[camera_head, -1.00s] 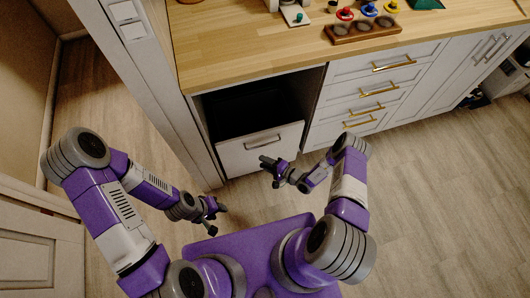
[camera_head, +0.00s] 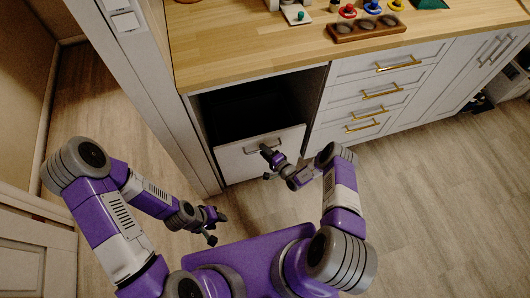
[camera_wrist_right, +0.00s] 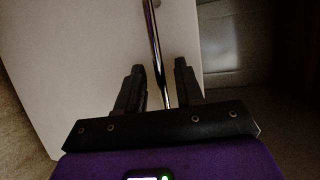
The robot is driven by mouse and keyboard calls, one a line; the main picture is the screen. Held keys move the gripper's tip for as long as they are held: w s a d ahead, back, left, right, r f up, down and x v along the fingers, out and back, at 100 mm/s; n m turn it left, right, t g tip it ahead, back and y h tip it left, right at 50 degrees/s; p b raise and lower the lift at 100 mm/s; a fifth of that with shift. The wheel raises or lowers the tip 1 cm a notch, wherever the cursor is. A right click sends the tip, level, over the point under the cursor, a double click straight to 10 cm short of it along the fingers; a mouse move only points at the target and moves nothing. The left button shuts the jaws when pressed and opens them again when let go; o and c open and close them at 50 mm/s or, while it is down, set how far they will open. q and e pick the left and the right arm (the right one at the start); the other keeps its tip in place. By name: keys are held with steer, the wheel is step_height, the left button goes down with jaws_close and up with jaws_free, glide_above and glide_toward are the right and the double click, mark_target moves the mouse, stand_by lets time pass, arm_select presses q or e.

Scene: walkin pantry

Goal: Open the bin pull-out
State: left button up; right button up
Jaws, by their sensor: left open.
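The bin pull-out has a white front panel (camera_head: 236,164) low in the cabinet, below a dark opening. Its bar handle (camera_head: 250,146) runs across the upper part of the panel. My right gripper (camera_head: 266,160) is at the handle's right part. In the right wrist view the handle (camera_wrist_right: 154,45) runs between the two spread fingers of my right gripper (camera_wrist_right: 160,82), closer to the left finger, with a gap to the right one. I cannot tell whether it touches. My left gripper (camera_head: 213,226) is open and empty, low over the floor left of my base.
A wooden worktop (camera_head: 250,50) lies above, holding a wooden tray (camera_head: 365,28) and small coloured knobbed pieces. Drawers with brass handles (camera_head: 383,90) stand right of the pull-out. A white post (camera_head: 150,90) stands at left. The floor (camera_head: 430,190) at right is clear.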

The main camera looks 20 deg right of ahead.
jaws_close()
stand_by(1.4)
